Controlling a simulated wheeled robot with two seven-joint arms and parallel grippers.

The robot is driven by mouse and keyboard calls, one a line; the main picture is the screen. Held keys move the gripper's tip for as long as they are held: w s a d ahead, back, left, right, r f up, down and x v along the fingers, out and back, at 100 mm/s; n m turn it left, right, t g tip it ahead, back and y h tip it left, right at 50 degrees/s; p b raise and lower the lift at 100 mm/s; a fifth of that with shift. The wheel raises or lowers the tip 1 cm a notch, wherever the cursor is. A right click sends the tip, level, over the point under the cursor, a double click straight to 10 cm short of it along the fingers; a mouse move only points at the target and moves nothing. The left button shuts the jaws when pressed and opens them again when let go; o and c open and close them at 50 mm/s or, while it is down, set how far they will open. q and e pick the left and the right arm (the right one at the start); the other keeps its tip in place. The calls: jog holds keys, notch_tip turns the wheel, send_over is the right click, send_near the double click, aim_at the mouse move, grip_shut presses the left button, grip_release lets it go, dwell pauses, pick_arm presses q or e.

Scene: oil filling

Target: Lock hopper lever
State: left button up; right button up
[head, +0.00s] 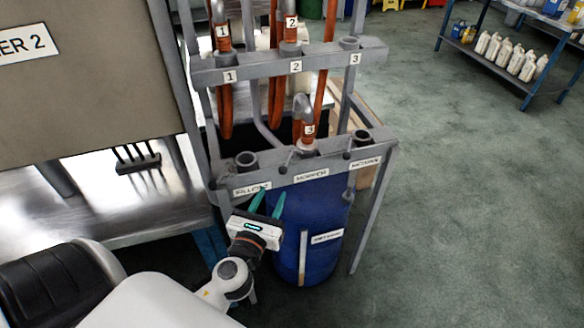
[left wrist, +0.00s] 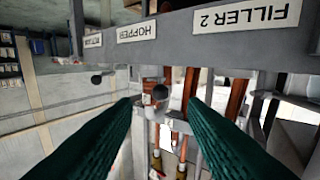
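A grey rail (head: 330,172) carries labels, with the HOPPER label (head: 311,174) in the middle; this label reads upside down in the left wrist view (left wrist: 137,32). A small lever with a dark round end (head: 284,169) stands at the rail just left of that label. In the left wrist view a dark round lever end (left wrist: 160,92) shows between the fingers, ahead of them and apart from both. My left gripper (head: 269,195) is open and empty, in front of the rail below the FILLER 2 and HOPPER labels. My right gripper is not in view.
A nozzle marked 3 (head: 308,130) sits in the hopper socket, with empty sockets (head: 246,160) (head: 362,138) on either side. A blue barrel (head: 310,225) stands below the rail. Another lever (head: 347,155) is to the right. A metal table (head: 100,200) is at left; open floor at right.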

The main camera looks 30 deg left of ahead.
aim_at(285, 166)
pick_arm(q)
jog(key=p+x, duration=0.2)
jog(key=x, duration=0.8)
jog(key=shift+w, duration=0.2)
grip_shut()
